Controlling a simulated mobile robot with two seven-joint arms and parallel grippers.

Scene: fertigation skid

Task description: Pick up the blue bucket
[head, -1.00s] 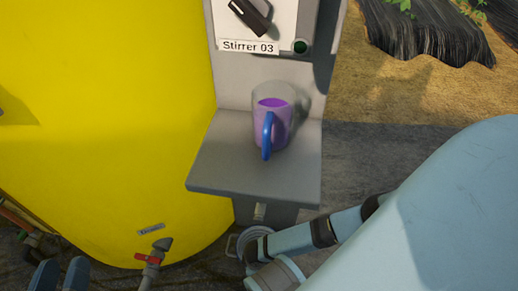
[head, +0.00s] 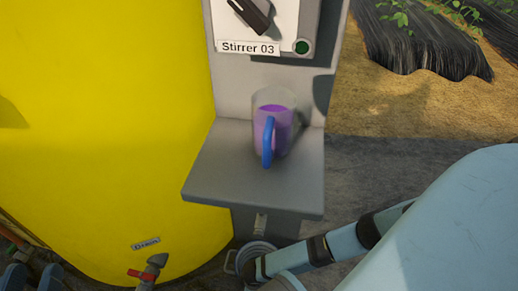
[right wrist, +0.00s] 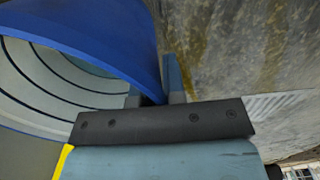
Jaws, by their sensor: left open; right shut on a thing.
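The blue bucket (right wrist: 105,28) fills the upper left of the right wrist view, its mouth turned so that its pale inside with dark rings shows. My right gripper (right wrist: 153,88) is shut on the bucket's wall at the edge, one finger on the inner side and one on the outer. In the head view the bucket is not clearly seen, and my right arm crosses the lower right. My left gripper (head: 32,280) shows at the lower left corner, open and empty, partly cut off by the frame.
A yellow tank (head: 100,120) with a red-handled drain valve (head: 149,272) stands at the left. A grey shelf (head: 225,185) under the Stirrer 03 panel (head: 262,20) holds a clear jug (head: 272,135) of purple liquid with a blue handle. Paved ground (head: 375,160) lies right of the shelf.

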